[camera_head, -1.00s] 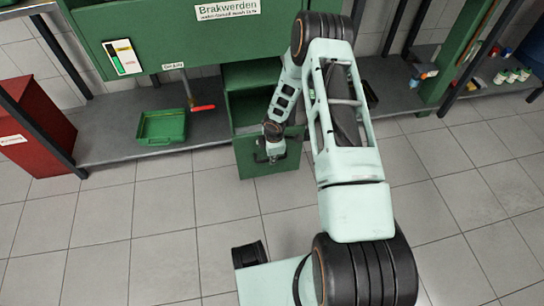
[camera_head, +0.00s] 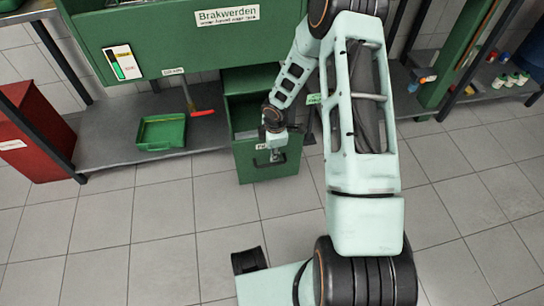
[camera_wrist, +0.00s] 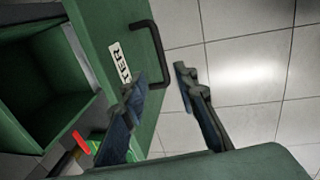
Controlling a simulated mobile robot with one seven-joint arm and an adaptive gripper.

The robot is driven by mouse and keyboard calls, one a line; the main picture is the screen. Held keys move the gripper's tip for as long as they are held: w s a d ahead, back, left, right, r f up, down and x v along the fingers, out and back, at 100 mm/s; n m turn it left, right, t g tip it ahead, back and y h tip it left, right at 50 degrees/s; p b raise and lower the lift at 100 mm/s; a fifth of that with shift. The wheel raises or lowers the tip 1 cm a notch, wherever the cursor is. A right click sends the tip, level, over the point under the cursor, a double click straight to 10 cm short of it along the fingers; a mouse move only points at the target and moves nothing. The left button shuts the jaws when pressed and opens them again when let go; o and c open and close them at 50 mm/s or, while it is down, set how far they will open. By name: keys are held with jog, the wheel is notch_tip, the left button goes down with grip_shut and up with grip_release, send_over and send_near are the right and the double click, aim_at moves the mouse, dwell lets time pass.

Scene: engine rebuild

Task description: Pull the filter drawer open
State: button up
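The green filter drawer (camera_head: 286,170) stands pulled out from the green cabinet, and its open inside shows in the head view. In the wrist view its front (camera_wrist: 98,22) carries a white label (camera_wrist: 120,62) ending in "TER" and a dark bar handle (camera_wrist: 160,45). My gripper (camera_head: 276,154) is at the drawer front, close to the handle. In the wrist view my gripper (camera_wrist: 160,80) has its two fingers spread, with the lower end of the handle near the gap between them. I cannot tell whether a finger touches the handle.
A green tray (camera_head: 162,146) and a red-handled tool (camera_head: 203,113) are on the grey lower shelf (camera_head: 112,150). A red cabinet (camera_head: 40,150) stands at the left. Small bottles (camera_head: 512,79) stand at the right. The tiled floor before the drawer is clear.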

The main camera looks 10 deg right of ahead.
jog(key=shift+s+r, duration=0.15)
jog(key=shift+r, duration=0.55)
jog(key=shift+s+r, duration=0.15)
jog(key=shift+r, duration=0.5)
